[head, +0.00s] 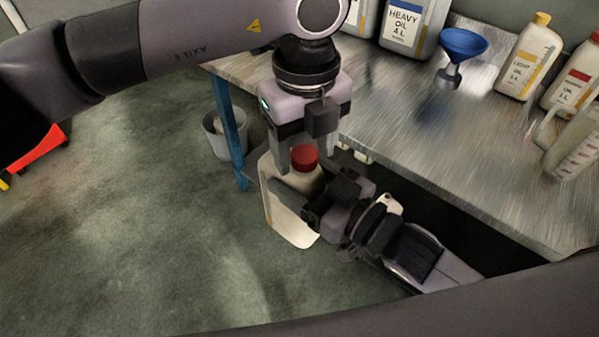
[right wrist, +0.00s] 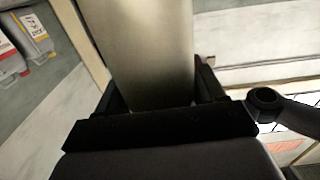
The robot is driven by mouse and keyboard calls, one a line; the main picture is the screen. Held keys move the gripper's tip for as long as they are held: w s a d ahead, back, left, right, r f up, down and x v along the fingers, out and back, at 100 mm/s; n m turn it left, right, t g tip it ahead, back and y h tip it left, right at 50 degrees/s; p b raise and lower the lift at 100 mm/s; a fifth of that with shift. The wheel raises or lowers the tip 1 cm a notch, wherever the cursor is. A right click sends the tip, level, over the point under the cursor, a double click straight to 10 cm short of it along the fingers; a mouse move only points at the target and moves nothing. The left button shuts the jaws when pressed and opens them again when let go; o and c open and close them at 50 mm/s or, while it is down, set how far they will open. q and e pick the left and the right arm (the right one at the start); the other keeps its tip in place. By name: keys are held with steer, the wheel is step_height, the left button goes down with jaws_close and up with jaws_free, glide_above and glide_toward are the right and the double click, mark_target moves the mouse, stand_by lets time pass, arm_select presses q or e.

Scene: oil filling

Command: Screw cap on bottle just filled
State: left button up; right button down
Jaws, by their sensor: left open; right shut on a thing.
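A cream bottle (head: 290,226) with a red cap (head: 304,156) on its top is held upright in front of the table's left edge. My right gripper (head: 296,194) is shut on the bottle from the right side. In the right wrist view the bottle (right wrist: 145,45) fills the space between the fingers (right wrist: 155,95). My left gripper (head: 300,155) points down from above, open, with its fingers around or beside the red cap. Whether they touch the cap cannot be told. The cap's lower edge and the bottle's neck are partly hidden.
The metal table (head: 420,130) holds a heavy oil canister (head: 408,28), a blue funnel (head: 462,45), a light oil bottle (head: 528,60), a red-capped oil bottle (head: 575,80) and a clear measuring jug (head: 575,145). A bucket (head: 218,135) stands on the floor by the blue table leg (head: 228,125).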

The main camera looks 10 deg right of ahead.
arm_select(q)
steer(key=c, duration=1.1)
